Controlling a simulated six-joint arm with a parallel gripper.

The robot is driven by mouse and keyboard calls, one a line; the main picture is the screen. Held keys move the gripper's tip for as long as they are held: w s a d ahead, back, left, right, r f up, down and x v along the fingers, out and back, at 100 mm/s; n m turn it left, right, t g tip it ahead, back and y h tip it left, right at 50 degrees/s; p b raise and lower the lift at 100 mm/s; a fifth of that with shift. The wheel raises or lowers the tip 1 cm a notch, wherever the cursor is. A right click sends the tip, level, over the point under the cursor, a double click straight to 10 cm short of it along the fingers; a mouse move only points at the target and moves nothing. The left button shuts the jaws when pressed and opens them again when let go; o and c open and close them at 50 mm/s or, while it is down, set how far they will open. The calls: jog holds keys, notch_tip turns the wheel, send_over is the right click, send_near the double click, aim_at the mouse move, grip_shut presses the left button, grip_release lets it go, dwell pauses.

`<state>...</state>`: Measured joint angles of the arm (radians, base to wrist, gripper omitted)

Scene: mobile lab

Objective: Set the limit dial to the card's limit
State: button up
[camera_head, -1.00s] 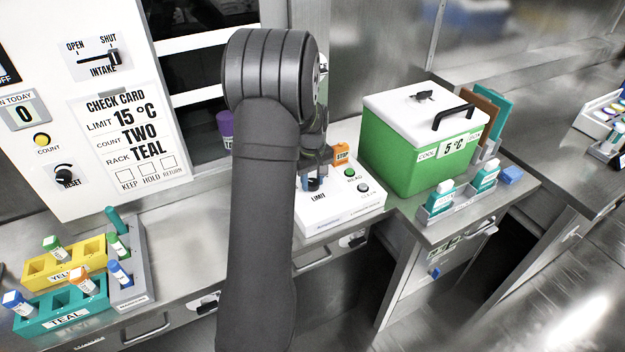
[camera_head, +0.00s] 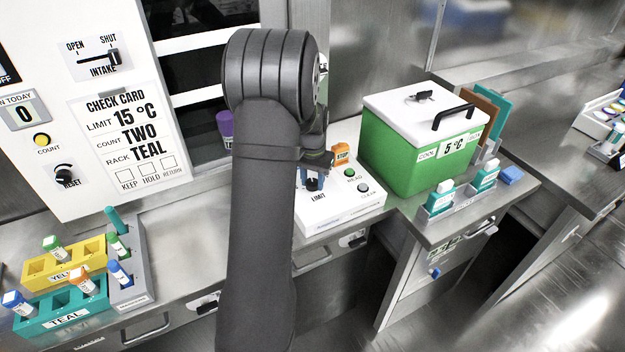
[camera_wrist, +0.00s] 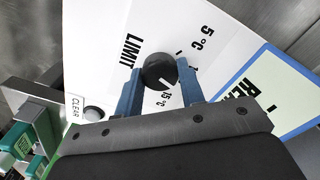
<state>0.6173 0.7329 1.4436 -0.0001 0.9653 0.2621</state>
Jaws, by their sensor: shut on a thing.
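The limit dial is a round black knob (camera_wrist: 159,70) on a white panel lettered LIMIT, seen in the wrist view. My gripper (camera_wrist: 160,82) is shut on it, with one blue finger on each side. The scale shows 5 °C at the upper right and 15 °C just below the knob, partly hidden. A pale mark on the knob's lower edge seems to face 15 °C, but it is too small to be sure. In the head view my arm partly hides the white box (camera_head: 340,209). The check card (camera_head: 127,137) reads LIMIT 15 °C, COUNT TWO, RACK TEAL.
A READ button (camera_head: 349,173), a CLEAR button (camera_head: 363,188) and an orange STOP part (camera_head: 341,154) sit close to my gripper. A green cooler (camera_head: 400,165) stands to the right. Yellow and teal racks (camera_head: 62,315) with vials stand at the left.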

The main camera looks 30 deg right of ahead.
aim_at(312, 181)
jog(key=m, duration=0.4)
jog(key=shift+m, duration=2.3)
jog(key=o, duration=1)
notch_tip(312, 181, up, 17)
jog(key=shift+r, duration=0.2)
